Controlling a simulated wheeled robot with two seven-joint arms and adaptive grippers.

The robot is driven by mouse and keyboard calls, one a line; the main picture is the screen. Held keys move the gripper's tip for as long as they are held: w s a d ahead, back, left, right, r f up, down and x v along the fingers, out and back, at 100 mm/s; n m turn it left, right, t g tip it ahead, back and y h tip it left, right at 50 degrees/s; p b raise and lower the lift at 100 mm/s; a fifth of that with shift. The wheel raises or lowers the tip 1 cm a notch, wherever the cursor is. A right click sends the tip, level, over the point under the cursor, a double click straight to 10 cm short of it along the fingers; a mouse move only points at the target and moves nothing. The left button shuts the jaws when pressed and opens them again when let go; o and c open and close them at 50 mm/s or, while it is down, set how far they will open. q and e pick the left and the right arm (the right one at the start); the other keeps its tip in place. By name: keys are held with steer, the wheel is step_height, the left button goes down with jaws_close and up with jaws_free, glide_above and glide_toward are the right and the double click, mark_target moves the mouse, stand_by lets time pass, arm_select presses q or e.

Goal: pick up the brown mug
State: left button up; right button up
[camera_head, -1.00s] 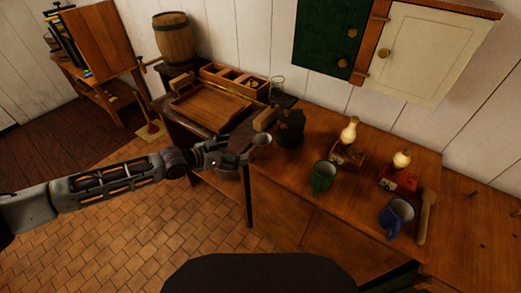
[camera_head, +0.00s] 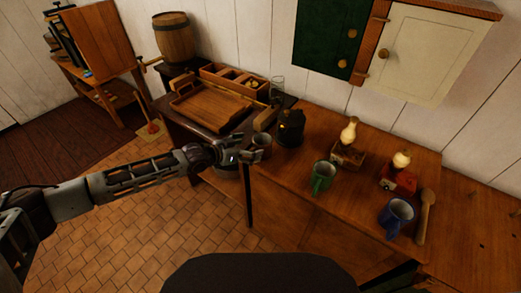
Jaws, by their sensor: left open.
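The brown mug (camera_head: 262,140) stands at the left end of the wooden counter, just left of the dark lantern. It looks dark and small here, and its lower part is partly hidden by my gripper. My left gripper (camera_head: 257,151) is open at the mug's near left side, with its fingers pointing right. I cannot tell whether the fingers touch the mug. My right gripper is not in view.
A dark lantern (camera_head: 290,128) stands close right of the mug. A wooden tray (camera_head: 212,108) lies on the dark table behind.

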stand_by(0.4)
arm_select(q)
steer(key=shift+p+x, duration=0.4)
steer(key=shift+x, duration=2.2)
steer(key=shift+c, duration=0.3)
steer(key=c, duration=1.2)
